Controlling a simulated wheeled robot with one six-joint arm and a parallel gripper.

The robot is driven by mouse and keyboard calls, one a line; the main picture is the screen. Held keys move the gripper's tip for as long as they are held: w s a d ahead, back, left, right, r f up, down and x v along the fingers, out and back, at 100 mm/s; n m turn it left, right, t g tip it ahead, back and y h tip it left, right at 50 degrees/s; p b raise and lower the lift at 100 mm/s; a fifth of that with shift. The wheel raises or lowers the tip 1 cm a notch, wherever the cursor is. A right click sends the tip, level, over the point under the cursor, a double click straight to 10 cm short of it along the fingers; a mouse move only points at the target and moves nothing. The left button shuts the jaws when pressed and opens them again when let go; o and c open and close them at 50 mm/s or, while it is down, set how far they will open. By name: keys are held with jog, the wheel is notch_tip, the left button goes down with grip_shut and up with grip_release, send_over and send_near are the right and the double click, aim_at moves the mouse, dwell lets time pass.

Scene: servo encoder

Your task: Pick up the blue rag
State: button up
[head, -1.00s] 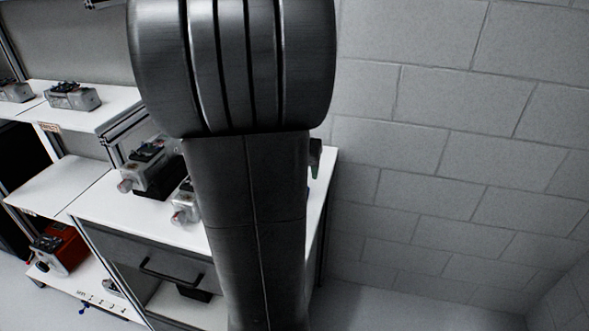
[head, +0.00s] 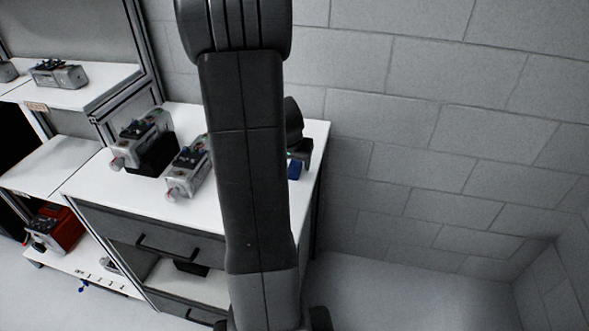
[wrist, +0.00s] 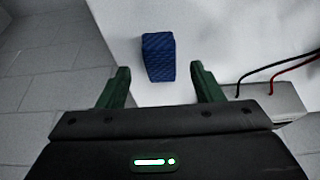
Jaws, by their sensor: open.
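The blue rag (wrist: 159,58) is a small folded blue block with a woven texture. In the wrist view it lies on the white worktop, ahead of and between my fingers. In the head view a bit of the blue rag (head: 294,169) shows just right of my arm, near the worktop's right edge; the rest is hidden. My gripper (wrist: 161,84) is open, with its two green fingers apart and nothing between the tips. In the head view my gripper is mostly hidden behind my arm.
Two grey servo units (head: 143,137) (head: 188,172) stand on the white worktop (head: 103,196) left of my arm. In the wrist view a grey box (wrist: 272,100) with black and red cables lies right of my fingers. A block wall (head: 440,130) is behind and to the right.

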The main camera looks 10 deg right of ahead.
jog(key=shift+x, duration=1.35)
jog(key=c, duration=1.1)
jog(key=shift+o, duration=0.2)
notch_tip(320, 180, up, 10)
jog(key=o, duration=0.4)
jog(key=shift+r, duration=0.1)
jog(key=c, duration=0.3)
